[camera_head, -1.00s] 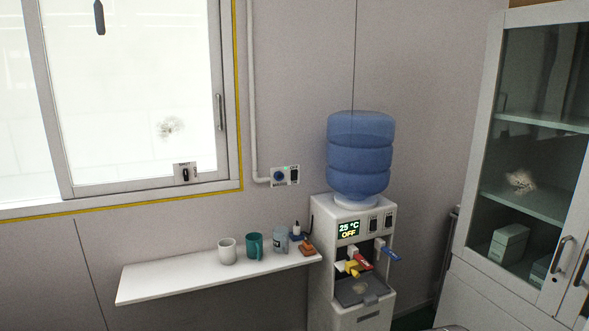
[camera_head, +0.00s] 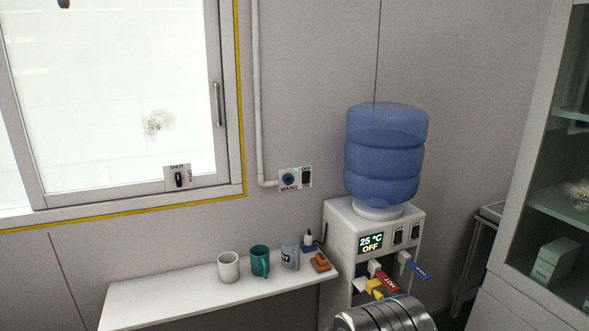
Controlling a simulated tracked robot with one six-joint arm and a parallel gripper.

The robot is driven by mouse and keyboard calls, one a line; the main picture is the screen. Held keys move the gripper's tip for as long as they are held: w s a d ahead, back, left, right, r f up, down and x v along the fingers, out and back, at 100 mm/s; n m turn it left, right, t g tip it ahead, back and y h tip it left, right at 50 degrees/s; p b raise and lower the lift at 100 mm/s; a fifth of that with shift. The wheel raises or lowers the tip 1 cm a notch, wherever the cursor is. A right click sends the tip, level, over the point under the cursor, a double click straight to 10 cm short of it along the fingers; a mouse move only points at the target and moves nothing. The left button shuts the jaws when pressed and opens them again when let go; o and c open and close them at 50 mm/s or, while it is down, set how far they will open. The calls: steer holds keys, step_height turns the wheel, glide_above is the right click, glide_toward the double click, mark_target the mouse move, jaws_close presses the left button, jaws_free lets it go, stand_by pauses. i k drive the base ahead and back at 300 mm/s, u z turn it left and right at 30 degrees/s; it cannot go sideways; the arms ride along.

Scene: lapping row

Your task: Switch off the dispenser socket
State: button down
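The dispenser socket (camera_head: 295,179) is a pale plate on the wall, left of the water bottle. It carries a blue round plug, the label MAINS, and a dark switch (camera_head: 306,178) marked OFF at its top. A small green light shows near the switch; the switch's position is too small to tell. The water dispenser (camera_head: 342,226) stands right of the shelf with a blue bottle (camera_head: 384,150) on top. Its display (camera_head: 371,244) reads 25 °C and OFF. My gripper's fingers are not in view; a metallic rounded part, likely my arm, shows at the bottom, in front of the dispenser.
A white shelf (camera_head: 165,304) below the socket holds a white mug (camera_head: 228,267), a teal mug (camera_head: 260,261), a grey cup (camera_head: 290,254) and small items. A glass cabinet (camera_head: 522,190) stands at right. A window with a SHUT-marked latch (camera_head: 179,178) is at left.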

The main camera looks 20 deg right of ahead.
mark_target(307, 175)
steer(key=u, duration=0.2)
steer(key=i, duration=1.4)
steer(key=u, duration=0.05)
